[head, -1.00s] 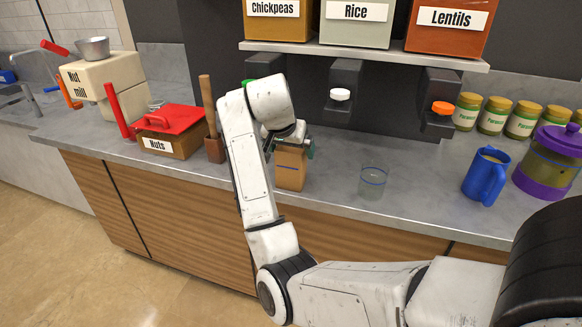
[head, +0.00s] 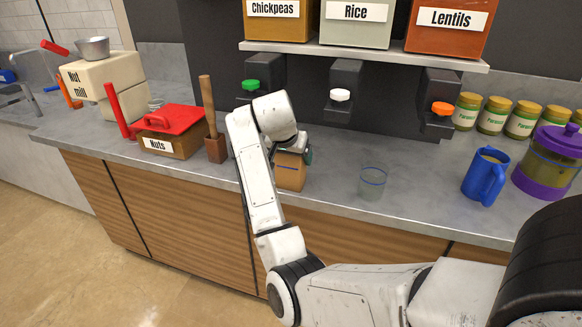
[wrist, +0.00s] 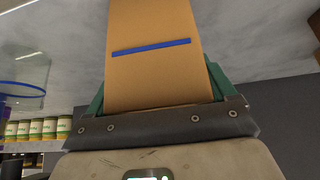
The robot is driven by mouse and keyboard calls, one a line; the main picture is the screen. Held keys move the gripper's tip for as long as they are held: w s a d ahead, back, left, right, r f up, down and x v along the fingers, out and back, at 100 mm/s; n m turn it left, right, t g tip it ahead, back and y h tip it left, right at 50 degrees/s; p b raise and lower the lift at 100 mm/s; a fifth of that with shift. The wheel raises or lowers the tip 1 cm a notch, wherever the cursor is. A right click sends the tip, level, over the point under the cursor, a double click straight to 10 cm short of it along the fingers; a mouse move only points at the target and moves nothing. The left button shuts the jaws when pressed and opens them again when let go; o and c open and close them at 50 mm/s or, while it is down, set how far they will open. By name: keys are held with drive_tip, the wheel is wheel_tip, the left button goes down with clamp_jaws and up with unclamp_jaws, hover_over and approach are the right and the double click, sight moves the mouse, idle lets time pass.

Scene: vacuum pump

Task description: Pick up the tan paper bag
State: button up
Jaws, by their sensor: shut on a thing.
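The tan paper bag (head: 290,172) stands upright at the counter's front edge in the head view. I cannot tell whether its base touches the counter. It fills the upper middle of the wrist view (wrist: 155,75), with a blue stripe across it. My gripper (wrist: 157,95) has a green finger on each side of the bag and is shut on it. In the head view my gripper (head: 290,151) is at the bag's upper part, partly hidden by my wrist.
A clear glass (head: 372,182) stands to the right of the bag, and a blue mug (head: 484,178) is farther right. A wooden holder with a stick (head: 214,149) and the Nuts box (head: 172,143) are on the left. Dispensers hang above; the green-knobbed one (head: 251,85) is nearest.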

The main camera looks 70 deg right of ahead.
drive_tip(key=shift+c, duration=0.8)
drive_tip(key=shift+r, duration=0.1)
